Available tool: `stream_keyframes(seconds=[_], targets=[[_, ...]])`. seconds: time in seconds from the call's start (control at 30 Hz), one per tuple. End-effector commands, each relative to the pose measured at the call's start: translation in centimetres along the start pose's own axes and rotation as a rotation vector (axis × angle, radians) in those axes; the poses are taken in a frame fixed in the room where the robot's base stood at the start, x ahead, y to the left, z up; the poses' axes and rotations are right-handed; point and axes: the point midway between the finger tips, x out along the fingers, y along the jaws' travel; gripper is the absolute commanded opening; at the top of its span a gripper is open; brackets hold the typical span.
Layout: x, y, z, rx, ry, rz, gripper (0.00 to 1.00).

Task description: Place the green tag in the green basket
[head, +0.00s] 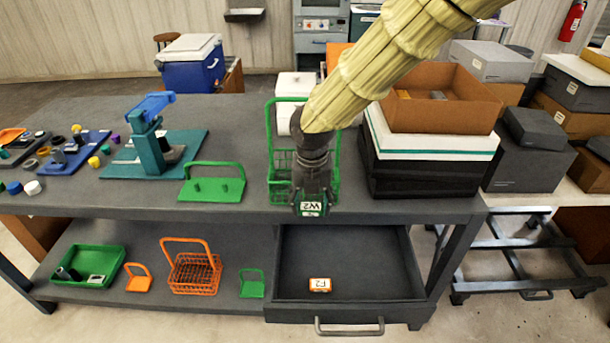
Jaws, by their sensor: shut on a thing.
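My gripper (311,195) points down and is shut on the green tag (311,209), a small white-faced piece with a green border and the marking W2. The tag shows at the fingertips, in front of the front edge of the grey bench top in the picture. The green basket (278,185), a wire basket with a tall handle, stands on the bench top right behind my gripper. My gripper and arm hide its middle and part of its handle. I cannot tell the gap between tag and basket.
An open grey drawer (290,262) below holds an orange-edged tag (320,285). An orange basket (192,272) stands on the lower shelf. A green stand (212,188) is left of the green basket; stacked boxes (430,175) stand close on its right.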

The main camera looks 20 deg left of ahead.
Motion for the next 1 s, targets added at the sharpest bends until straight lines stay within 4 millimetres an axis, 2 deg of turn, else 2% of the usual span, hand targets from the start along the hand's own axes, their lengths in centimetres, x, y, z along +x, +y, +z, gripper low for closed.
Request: stream_keyframes(seconds=[0.17,0.4,0.7,1.0], targets=[[0.0,0.5,1.3,-0.012,0.000,0.002,0.36],[0.5,1.5,6.0,-0.023,0.000,0.004,0.36],[1.2,1.6,12.1,-0.023,0.000,0.004,0.36],[1.9,1.6,16.8,-0.021,0.000,0.004,0.36]])
